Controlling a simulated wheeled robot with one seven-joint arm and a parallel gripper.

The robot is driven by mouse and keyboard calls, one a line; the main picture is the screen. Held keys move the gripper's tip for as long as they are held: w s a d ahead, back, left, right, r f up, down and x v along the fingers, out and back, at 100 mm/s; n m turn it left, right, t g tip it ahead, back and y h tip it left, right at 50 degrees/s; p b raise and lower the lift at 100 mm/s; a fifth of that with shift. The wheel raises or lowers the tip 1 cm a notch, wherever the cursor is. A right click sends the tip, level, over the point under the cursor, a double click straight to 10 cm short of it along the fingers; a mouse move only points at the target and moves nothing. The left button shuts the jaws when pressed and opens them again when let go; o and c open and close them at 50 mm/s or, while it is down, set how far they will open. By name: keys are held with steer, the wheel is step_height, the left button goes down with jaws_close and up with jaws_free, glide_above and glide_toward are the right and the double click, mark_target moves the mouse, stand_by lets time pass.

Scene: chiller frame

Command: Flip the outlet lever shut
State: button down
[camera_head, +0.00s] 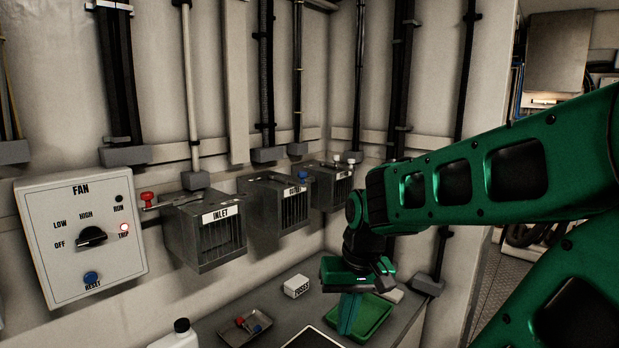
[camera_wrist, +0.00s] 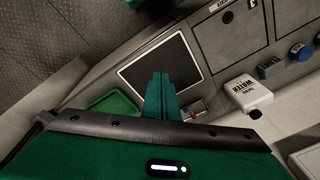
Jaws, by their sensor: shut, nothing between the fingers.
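A grey cage box labelled OUTLET (camera_head: 268,198) is mounted on the wall, in the middle of a row of three. A blue knob (camera_head: 302,175) sits at its upper right, beside the neighbouring box; I cannot tell clearly which box it joins or how its lever is turned. My gripper (camera_head: 350,314) is shut and empty, pointing down over the bench, below and to the right of the outlet box and well apart from it. Its closed green fingers (camera_wrist: 160,84) also show in the wrist view, over the bench. The outlet box is not clear there.
The INLET box (camera_head: 205,240) with a red knob (camera_head: 148,198) is at left, beside the fan panel (camera_head: 80,240). A third box (camera_head: 330,187) is at right. A fuses box (camera_head: 296,286), green tray (camera_head: 372,318), metal tray (camera_head: 262,337) and white bottle (camera_head: 181,336) stand on the bench.

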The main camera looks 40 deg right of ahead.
steer(key=w+d+r+m+t+y, duration=0.1)
steer(key=w+d+r+m+t, duration=0.2)
steer(key=w, duration=0.7)
steer(key=w+d+r+t, duration=0.3)
steer(key=w+d+t, duration=0.2)
steer(key=w, duration=0.5)
steer(key=w+d+r+m+t+h, duration=0.2)
steer(key=w+d+r+m+t, duration=0.2)
steer(key=d+r, duration=1)
steer(key=d+m+t, duration=0.1)
steer(key=m+t, duration=0.2)
steer(key=t, duration=0.2)
steer(key=shift+d+r, duration=0.3)
steer(key=shift+d, duration=0.1)
steer(key=shift+w, duration=0.1)
steer(key=w, duration=1)
steer(key=shift+s+a, duration=0.35)
steer(key=shift+a, duration=0.55)
steer(key=shift+s+a, duration=0.3)
steer(key=shift+a, duration=0.6)
